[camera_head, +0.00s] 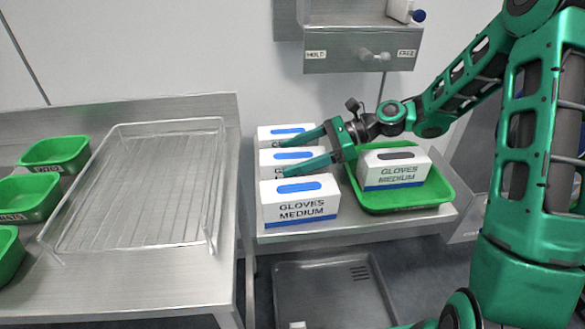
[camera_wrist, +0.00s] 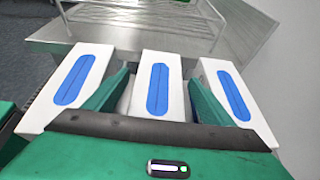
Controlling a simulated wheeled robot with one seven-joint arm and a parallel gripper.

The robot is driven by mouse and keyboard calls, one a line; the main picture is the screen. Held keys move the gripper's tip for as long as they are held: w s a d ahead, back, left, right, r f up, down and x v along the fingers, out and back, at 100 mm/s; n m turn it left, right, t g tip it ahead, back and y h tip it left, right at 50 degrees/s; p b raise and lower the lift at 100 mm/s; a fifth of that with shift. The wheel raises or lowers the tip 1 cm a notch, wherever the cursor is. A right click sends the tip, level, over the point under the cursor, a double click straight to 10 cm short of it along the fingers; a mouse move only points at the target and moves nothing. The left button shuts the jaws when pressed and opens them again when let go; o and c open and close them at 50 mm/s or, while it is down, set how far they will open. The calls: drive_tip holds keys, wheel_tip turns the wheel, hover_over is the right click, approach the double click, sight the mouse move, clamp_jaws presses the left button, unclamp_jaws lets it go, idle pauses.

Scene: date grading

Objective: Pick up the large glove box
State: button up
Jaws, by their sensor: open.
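Three white glove boxes with blue top openings stand in a row at the left end of the bench. The front box (camera_head: 300,208) reads "GLOVES MEDIUM". The labels of the middle box (camera_head: 267,168) and back box (camera_head: 264,139) are mostly hidden, so I cannot tell which is large. My gripper (camera_head: 283,153) is open and reaches in from the right. In the wrist view, its fingers (camera_wrist: 160,76) lie in the gaps on either side of the middle box (camera_wrist: 158,88), which is between them. The front box (camera_wrist: 75,78) and back box (camera_wrist: 228,85) flank them.
A green tray (camera_head: 405,207) to the right holds another white box (camera_head: 393,170), reading "GLOVES MEDIUM", with a dark top opening. A clear rack tray (camera_head: 140,190) and several green bins (camera_head: 55,152) are on the left table.

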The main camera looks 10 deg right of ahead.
drive_tip(key=shift+a+f, duration=0.1)
drive_tip(key=shift+a, duration=0.1)
drive_tip(key=c, duration=1.4)
